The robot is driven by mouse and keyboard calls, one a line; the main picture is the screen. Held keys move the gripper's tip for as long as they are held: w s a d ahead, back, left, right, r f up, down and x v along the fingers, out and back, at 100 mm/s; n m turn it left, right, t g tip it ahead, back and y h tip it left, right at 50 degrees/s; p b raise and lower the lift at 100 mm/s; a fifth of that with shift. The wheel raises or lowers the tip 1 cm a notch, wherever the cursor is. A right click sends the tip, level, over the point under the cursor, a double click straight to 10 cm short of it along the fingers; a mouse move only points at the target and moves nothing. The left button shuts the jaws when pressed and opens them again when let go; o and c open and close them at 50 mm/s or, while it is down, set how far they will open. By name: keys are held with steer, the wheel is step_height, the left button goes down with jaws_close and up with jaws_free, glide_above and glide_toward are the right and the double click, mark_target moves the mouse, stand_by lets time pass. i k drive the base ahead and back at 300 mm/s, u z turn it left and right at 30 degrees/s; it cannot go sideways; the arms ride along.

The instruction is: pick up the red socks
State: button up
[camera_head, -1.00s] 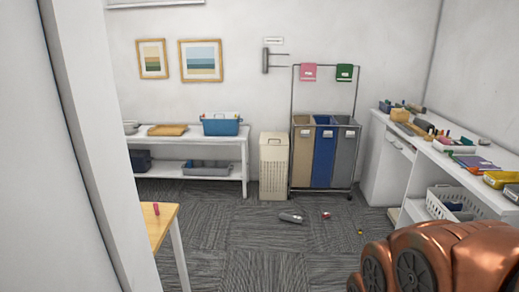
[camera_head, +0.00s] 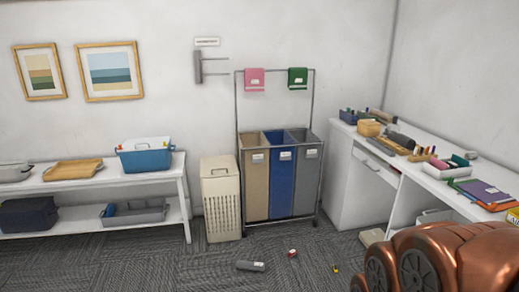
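I cannot make out any red socks for certain. A small red and white item (camera_head: 292,253) lies on the carpet in front of the sorter; it is too small to tell what it is. My copper-coloured arm fills the bottom right corner, and its gripper end does not show.
A grey item (camera_head: 250,265) and a tiny yellow and red item (camera_head: 335,268) lie on the carpet nearby. A three-bag laundry sorter (camera_head: 319,190) and a cream hamper (camera_head: 221,205) stand at the wall. A white shelf (camera_head: 110,182) is left, a cluttered white counter (camera_head: 410,168) right. Carpet at front left is clear.

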mark_target(293, 252)
steer(key=u, duration=0.1)
steer(key=i, duration=3.3)
steer(key=z, duration=0.6)
